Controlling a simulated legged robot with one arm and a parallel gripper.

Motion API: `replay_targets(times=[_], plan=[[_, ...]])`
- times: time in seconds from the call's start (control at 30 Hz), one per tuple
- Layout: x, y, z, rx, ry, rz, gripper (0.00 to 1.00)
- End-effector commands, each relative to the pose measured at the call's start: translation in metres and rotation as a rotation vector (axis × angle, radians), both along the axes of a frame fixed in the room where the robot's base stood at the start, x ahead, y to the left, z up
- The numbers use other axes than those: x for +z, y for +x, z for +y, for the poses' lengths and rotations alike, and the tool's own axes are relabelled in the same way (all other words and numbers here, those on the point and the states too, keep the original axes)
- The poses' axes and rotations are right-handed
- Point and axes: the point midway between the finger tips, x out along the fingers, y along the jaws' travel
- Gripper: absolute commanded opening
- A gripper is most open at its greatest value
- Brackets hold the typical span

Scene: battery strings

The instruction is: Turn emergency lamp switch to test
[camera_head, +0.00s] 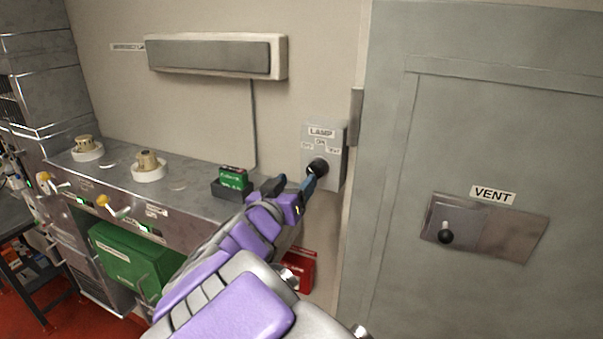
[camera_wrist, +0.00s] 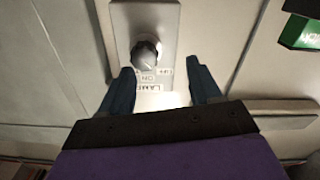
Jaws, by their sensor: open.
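The lamp switch is a grey wall box (camera_head: 332,172) labelled LAMP, with a black round knob (camera_head: 318,166) and small position labels above it. My gripper (camera_head: 292,184) is in front of the box, with one finger overlapping the knob in the head view. In the wrist view the knob (camera_wrist: 146,52) shows upside down, just beyond the two fingertips of my open gripper (camera_wrist: 163,82). Nothing is between the fingers. The label plate lies behind them. I cannot tell whether a finger touches the box. The knob's pointer direction is unclear.
A long wall lamp fixture (camera_head: 215,57) is above, with a cable running down. A green item in a dark holder (camera_head: 232,182) sits on the metal counter (camera_head: 190,196) left of my gripper. A grey door (camera_head: 480,130) with a VENT panel (camera_head: 484,228) stands at right.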

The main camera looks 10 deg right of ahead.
Motion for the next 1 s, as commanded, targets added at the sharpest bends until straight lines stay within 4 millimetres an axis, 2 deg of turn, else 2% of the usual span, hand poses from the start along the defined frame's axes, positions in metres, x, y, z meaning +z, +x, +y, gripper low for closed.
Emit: replay_targets(times=[0.03, 0.1, 0.2, 0.5, 0.83, 1.0], plan=[[0.001, 0.005, -0.011, -0.006, 0.003, 0.0, 0.63], [0.001, 0.012, -0.022, -0.008, 0.004, 0.0, 0.63], [0.001, 0.021, -0.03, -0.007, 0.006, 0.0, 0.63], [0.0, 0.038, -0.024, -0.003, -0.004, 0.002, 0.63], [0.0, 0.038, -0.029, -0.002, 0.0, 0.0, 0.64], [0.001, 0.038, -0.034, -0.002, 0.003, 0.0, 0.48]])
